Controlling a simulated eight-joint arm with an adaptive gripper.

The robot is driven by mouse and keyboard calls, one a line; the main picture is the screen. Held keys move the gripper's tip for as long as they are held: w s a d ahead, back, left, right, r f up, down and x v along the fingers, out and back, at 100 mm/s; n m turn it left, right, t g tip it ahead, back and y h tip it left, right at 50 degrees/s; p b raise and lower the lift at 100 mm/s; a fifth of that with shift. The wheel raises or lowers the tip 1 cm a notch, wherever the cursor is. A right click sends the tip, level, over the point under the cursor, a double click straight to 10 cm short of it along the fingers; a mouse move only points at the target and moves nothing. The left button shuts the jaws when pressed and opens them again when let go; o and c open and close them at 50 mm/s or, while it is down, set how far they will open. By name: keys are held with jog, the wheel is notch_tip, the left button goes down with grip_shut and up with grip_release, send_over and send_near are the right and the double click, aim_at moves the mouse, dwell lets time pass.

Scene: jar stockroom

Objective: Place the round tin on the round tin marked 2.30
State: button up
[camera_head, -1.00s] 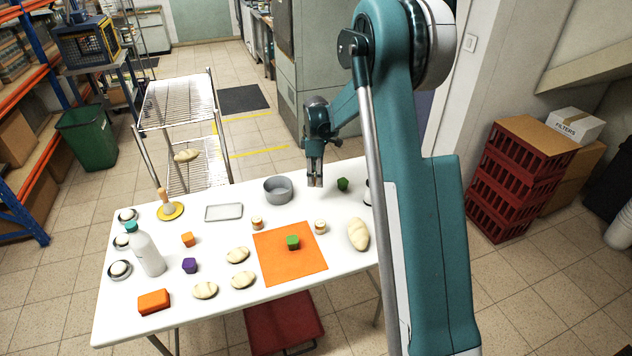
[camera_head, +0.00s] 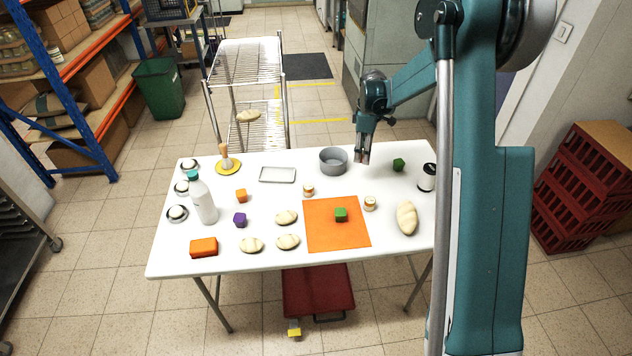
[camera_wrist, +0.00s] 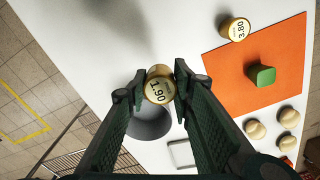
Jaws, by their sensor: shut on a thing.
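My gripper (camera_head: 362,158) is shut on a round tin (camera_wrist: 160,88), which sits between its fingertips in the wrist view. The tin's pale lid seems to read 1.60. In the head view the gripper is over the back of the white table, just right of the grey round pan. A second round tin (camera_head: 370,203) stands right of the orange mat; its lid reads 3.80 in the wrist view (camera_wrist: 236,29). A third round tin (camera_head: 308,190) stands at the mat's back left corner. Its mark is too small to read, and my finger seems to hide it in the wrist view.
The grey pan (camera_head: 333,167) is close to my gripper. A green block (camera_head: 341,214) sits on the orange mat (camera_head: 320,240). Buns, blocks and a bottle (camera_head: 203,203) fill the left.

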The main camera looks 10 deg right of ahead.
jog(key=s+a+r+p, duration=0.1)
jog(key=s+a+r, duration=0.1)
jog(key=a, duration=0.9)
jog(key=s+a+r+p, duration=0.1)
jog(key=s+a+r, duration=0.1)
jog(key=a, duration=0.9)
jog(key=shift+s+n+p, duration=0.3)
jog(key=shift+s, duration=0.55)
send_over(309, 186)
jog(key=shift+f+b, duration=0.4)
jog(key=shift+f, duration=2.65)
jog(key=shift+f+b, duration=0.3)
jog(key=shift+f, duration=1.6)
jog(key=shift+f, duration=0.2)
jog(key=o, duration=0.9)
jog(key=shift+r, duration=0.2)
